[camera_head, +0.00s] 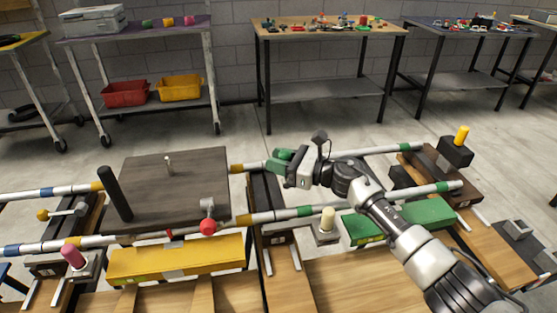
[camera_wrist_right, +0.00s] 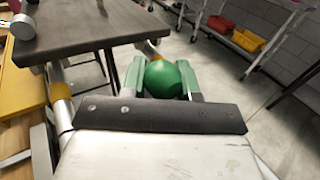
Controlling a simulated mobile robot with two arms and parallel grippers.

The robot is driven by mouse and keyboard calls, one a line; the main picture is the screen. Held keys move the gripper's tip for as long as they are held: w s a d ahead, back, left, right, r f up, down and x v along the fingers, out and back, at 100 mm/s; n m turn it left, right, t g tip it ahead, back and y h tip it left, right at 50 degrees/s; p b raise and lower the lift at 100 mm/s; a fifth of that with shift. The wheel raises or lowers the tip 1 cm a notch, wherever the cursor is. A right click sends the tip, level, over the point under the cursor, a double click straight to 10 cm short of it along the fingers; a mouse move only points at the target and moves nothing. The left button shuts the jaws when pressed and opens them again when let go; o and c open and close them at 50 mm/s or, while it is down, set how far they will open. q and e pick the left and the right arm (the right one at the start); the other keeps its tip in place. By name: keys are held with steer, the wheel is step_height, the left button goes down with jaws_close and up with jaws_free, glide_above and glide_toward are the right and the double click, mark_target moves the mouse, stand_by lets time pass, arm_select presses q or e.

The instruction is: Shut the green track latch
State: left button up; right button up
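The round green knob (camera_wrist_right: 163,79) of the green track latch shows in the right wrist view, between the two green-padded fingers of my right gripper (camera_wrist_right: 164,82). The knob fills the gap, and both fingers appear to touch it. In the head view my right gripper (camera_head: 280,160) is at the far rail (camera_head: 375,150), just right of the dark wooden plate. There the fingers and wrist hide most of the latch, so its lever angle cannot be told. My left gripper is not in view.
A dark plate (camera_head: 165,188) with a black post lies left of my gripper. A red-knobbed latch (camera_head: 208,224) is on the near rail. Yellow (camera_head: 178,262) and green (camera_head: 425,214) long boxes lie in front. Worktables stand at the back, with open floor between.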

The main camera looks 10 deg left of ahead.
jaws_close()
steer(key=shift+a, duration=0.15)
steer(key=a+n+h+p, duration=0.1)
steer(key=s+a+n+h+p, duration=0.1)
steer(key=h+p, duration=0.1)
steer(key=shift+f, duration=0.4)
steer(key=shift+s+a+f+n+h+p, duration=0.1)
steer(key=shift+a+f+n+h+p, duration=0.2)
steer(key=shift+h+p, duration=0.3)
steer(key=shift+s+a+f+n+h+p, duration=0.1)
steer(key=shift+a+f+n+h+p, duration=0.1)
steer(key=shift+f+h+p, duration=0.3)
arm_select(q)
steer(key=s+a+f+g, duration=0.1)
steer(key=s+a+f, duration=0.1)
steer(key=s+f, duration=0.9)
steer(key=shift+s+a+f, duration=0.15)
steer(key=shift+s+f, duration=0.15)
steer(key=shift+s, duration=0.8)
arm_select(e)
steer(key=shift+h, duration=0.4)
steer(key=shift+f, duration=0.1)
steer(key=o, duration=0.7)
jaws_free()
